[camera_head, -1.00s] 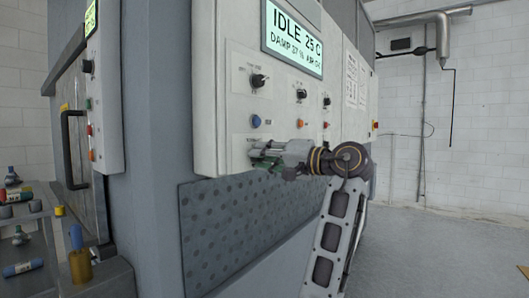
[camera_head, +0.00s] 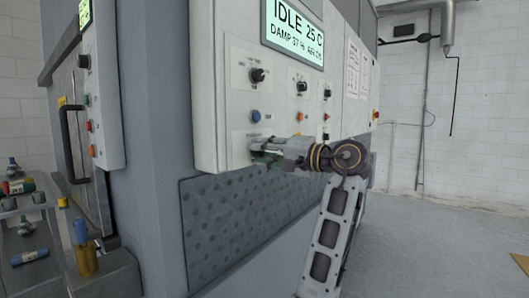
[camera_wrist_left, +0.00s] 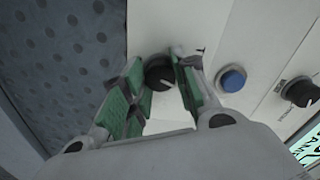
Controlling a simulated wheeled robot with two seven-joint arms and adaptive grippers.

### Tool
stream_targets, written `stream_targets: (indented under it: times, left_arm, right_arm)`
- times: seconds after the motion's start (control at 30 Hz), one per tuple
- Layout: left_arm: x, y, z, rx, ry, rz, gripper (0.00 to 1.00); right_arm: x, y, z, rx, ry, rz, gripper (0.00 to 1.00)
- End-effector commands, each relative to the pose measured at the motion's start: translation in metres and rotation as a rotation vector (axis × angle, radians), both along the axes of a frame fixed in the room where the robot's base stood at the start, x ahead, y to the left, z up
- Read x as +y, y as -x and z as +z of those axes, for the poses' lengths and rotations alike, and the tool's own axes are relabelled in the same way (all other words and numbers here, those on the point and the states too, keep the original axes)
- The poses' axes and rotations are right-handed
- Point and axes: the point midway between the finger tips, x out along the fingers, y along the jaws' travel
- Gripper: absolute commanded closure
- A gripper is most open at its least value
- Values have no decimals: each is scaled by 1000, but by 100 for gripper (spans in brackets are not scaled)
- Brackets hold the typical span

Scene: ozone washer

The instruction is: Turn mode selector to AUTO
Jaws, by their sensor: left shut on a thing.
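A black round knob (camera_wrist_left: 159,74) with a pale pointer line sits on the white control panel (camera_head: 215,110). In the left wrist view it lies between the green-padded fingers of my left gripper (camera_wrist_left: 158,68), which is shut on it. In the head view my left gripper (camera_head: 263,156) is at the panel's lower left, below a blue button (camera_head: 255,117), and hides the knob. I cannot read the knob's label or tell which position it points to. The panel display (camera_head: 293,32) reads IDLE 25 C. My right gripper is not in view.
Other black knobs (camera_head: 258,75) and small coloured buttons are above and right of my gripper; one knob (camera_wrist_left: 300,92) shows in the wrist view. A dimpled grey plate (camera_head: 235,220) is below the panel. A cart (camera_head: 48,268) with small items stands at left.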

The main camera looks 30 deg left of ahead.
Motion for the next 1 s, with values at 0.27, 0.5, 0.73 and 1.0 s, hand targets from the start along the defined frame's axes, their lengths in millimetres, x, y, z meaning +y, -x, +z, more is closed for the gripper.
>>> stream_targets:
  times: [0.27,0.5,0.73,1.0]
  left_arm:
    - [0,0,-1,1,2,0,49]
    - [0,0,0,0,1,1,49]
    - [-9,0,0,0,2,-1,49]
    - [-40,3,0,1,2,-3,49]
  right_arm:
    - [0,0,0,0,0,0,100]
    - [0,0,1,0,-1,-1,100]
    - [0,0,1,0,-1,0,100]
    - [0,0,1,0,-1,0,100]
